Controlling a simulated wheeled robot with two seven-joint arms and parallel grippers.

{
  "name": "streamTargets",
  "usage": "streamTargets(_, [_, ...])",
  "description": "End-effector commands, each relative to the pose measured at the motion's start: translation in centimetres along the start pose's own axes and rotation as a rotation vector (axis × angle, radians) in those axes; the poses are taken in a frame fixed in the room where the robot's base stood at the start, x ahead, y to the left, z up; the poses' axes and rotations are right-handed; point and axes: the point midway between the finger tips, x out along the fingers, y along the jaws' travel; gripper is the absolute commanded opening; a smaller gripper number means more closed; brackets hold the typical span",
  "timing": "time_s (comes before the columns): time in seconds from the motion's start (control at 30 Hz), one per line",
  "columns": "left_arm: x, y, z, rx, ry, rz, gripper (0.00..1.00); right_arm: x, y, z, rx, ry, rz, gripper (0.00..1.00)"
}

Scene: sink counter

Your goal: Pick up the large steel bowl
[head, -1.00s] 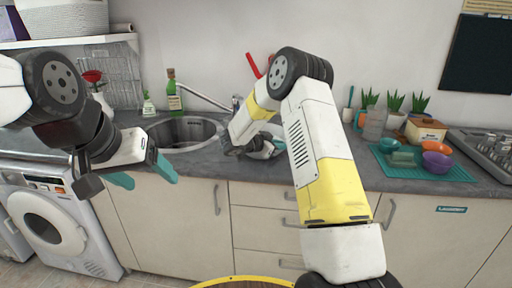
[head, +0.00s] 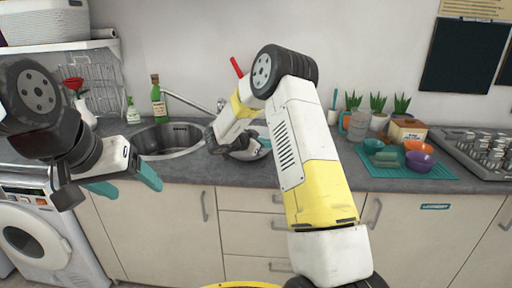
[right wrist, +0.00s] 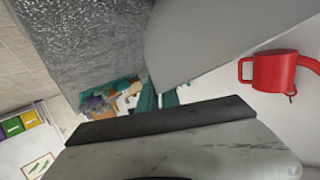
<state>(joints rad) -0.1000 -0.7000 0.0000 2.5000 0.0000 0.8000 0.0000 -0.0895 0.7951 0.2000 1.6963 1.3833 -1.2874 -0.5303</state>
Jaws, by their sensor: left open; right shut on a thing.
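The large steel bowl (head: 264,146) is on or just above the counter right of the sink in the head view, mostly hidden behind my right arm. Its smooth grey surface (right wrist: 225,38) fills the upper middle of the right wrist view. My right gripper (head: 236,146) is at the bowl's left side. Its teal fingers (right wrist: 160,99) are shut at the edge of the grey surface. Whether the bowl touches the counter is hidden. My left gripper (head: 125,182) is open and empty, in front of the cabinets, left of the bowl and below the counter top.
The sink (head: 172,139) lies left of the bowl, with a green bottle (head: 158,103) behind it. A teal mat (head: 425,171) with bowls stands to the right, near potted plants (head: 378,110). A red container (right wrist: 275,71) shows in the right wrist view. Some counter before the mat is clear.

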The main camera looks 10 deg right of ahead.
Motion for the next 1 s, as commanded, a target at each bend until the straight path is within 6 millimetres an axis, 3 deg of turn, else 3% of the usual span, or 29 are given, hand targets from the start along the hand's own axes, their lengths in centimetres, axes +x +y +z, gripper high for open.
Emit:
streamTargets(0.13, [0.0,0.0,0.0,0.000,0.000,0.000,0.73,-0.5,-0.3,-1.2,0.002,0.000,-0.001,0.00])
streamTargets(0.27, [0.0,0.0,0.0,0.000,0.000,0.000,0.73,-1.1,0.9,-1.2,0.000,0.000,-0.001,0.00])
streamTargets(1.0, [0.0,0.0,0.0,0.000,0.000,0.000,0.73,-5.7,9.4,-2.6,0.000,0.001,-0.001,0.00])
